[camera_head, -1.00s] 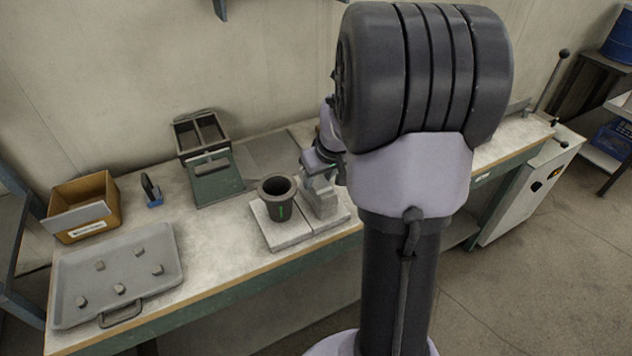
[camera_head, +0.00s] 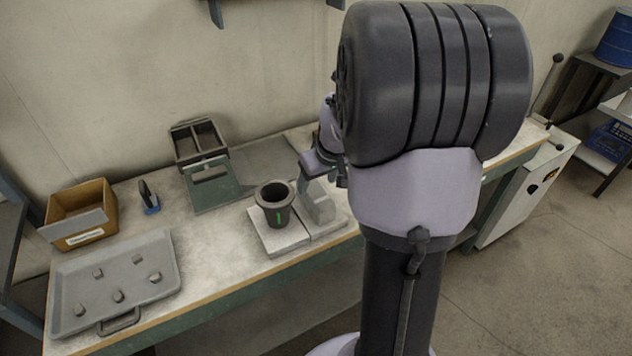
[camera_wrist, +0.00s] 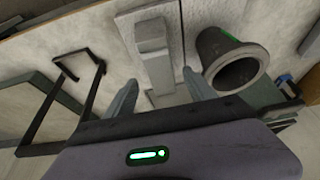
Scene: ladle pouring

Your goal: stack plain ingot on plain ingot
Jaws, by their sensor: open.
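A pale grey plain ingot (camera_wrist: 153,55) shows lengthwise between my gripper's fingers in the wrist view, with a raised block at its far end. In the head view the grey ingot shape (camera_head: 321,208) stands on the right pale slab, beside the crucible. A paler part sits above it, but I cannot tell clearly whether these are two stacked ingots. My gripper (camera_wrist: 159,80) is open, its fingers on either side of the ingot, apparently without gripping it. In the head view my gripper (camera_head: 318,170) is just above and behind the ingot, partly hidden by my arm.
A dark crucible (camera_head: 275,203) stands close left of the ingot, on the left slab (camera_head: 284,240). A grey tray (camera_head: 75,272) with several small lumps and a cardboard box (camera_head: 92,232) are at left.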

